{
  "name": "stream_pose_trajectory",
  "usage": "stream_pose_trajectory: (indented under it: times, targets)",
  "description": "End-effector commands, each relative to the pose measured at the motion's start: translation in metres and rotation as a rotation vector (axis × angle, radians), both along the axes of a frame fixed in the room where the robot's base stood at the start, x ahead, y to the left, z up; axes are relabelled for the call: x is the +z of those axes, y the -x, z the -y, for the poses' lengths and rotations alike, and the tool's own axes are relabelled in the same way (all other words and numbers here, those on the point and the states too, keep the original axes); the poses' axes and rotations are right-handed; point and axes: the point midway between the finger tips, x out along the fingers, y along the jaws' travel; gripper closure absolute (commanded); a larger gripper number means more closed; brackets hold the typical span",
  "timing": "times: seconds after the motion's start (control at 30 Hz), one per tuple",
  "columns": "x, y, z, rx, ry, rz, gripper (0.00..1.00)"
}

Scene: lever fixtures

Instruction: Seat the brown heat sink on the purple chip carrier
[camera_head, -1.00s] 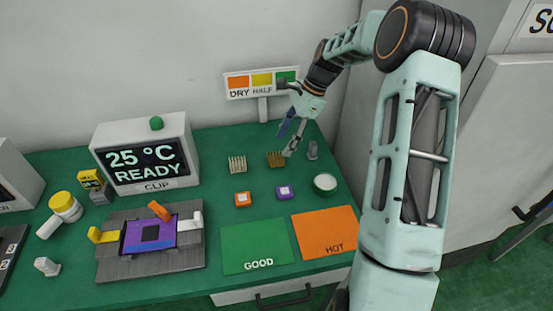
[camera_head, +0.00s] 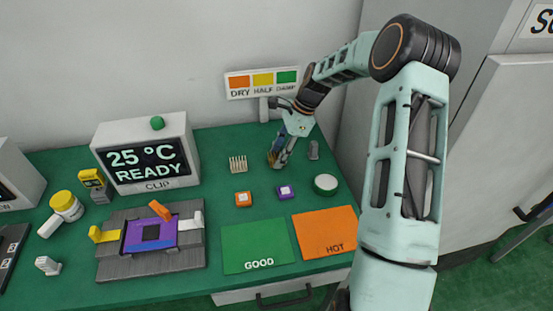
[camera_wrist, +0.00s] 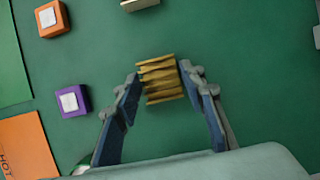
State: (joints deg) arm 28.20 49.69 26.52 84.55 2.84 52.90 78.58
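The brown heat sink (camera_wrist: 160,80), a small finned block, stands on the green table. In the wrist view it lies between the blue fingertips of my gripper (camera_wrist: 161,76), one on each side. The fingers are spread about as wide as the block, and I see no clear grip on it. In the head view my gripper (camera_head: 279,162) points down over that spot and hides most of the heat sink.
An orange carrier (camera_head: 242,199) and a cream heat sink (camera_head: 237,164) stand to the left. A round white-rimmed pot (camera_head: 326,184) and a small grey piece (camera_head: 313,150) are to the right. Green GOOD (camera_head: 257,246) and orange HOT (camera_head: 325,232) mats lie in front. A clip fixture (camera_head: 180,258) is at left.

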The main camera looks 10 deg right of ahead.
Motion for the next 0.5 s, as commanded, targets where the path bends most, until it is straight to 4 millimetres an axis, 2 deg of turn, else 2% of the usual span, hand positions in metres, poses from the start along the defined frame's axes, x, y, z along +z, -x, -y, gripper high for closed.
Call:
stream_pose_trajectory:
  times: [0.03, 0.23, 0.5]
  targets:
    - [0.0001, 0.0000, 0.0002, 0.000, 0.000, 0.000, 0.70]
    - [0.0002, 0.0000, 0.0002, 0.000, 0.000, 0.000, 0.92]
    - [0.0015, -0.0002, 0.0003, 0.000, 0.001, 0.001, 0.92]
